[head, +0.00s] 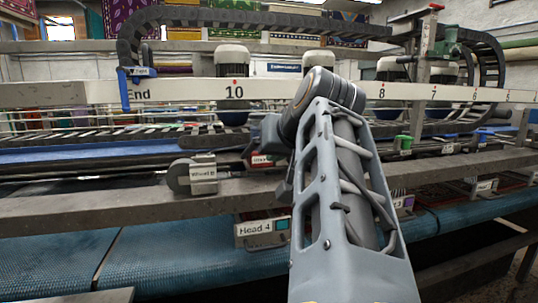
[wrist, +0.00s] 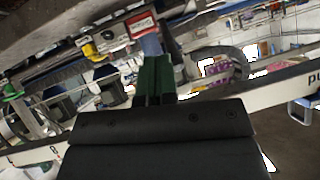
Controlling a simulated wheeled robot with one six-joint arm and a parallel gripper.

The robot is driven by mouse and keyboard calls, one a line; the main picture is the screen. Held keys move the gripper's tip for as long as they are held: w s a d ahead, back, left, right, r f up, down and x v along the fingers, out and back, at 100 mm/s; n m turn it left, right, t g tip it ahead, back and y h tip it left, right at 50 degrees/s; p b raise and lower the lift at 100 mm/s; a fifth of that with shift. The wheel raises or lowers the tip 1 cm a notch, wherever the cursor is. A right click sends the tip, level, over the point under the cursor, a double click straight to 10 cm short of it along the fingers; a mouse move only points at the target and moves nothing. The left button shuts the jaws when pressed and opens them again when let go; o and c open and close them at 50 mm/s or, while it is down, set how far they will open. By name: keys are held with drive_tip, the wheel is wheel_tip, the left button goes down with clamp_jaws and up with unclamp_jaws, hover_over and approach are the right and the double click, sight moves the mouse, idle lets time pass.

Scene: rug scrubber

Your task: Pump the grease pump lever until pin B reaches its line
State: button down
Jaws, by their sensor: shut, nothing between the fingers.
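My gripper (wrist: 155,62) shows in the wrist view as two green fingers pressed together, with nothing between them. A box with a red label (wrist: 142,25) lies just beyond the fingertips in that view; whether they touch cannot be told. In the head view my arm crosses the middle and hides part of the machine; its fingertips are not clear there. A small red label (head: 262,160) shows just left of the arm. I cannot make out the grease pump lever, pin B or its line for certain in either view.
A white numbered rail (head: 180,90) runs across the machine. A roller labelled Wheel B (head: 203,174) sits on the grey beam (head: 90,205). A Head 4 box (head: 262,231) is below it.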

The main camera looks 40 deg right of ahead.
drive_tip(key=v, duration=0.6)
drive_tip(key=shift+r+p, duration=0.25)
drive_tip(key=shift+p, duration=0.1)
drive_tip(key=shift+s, duration=0.1)
idle(0.9)
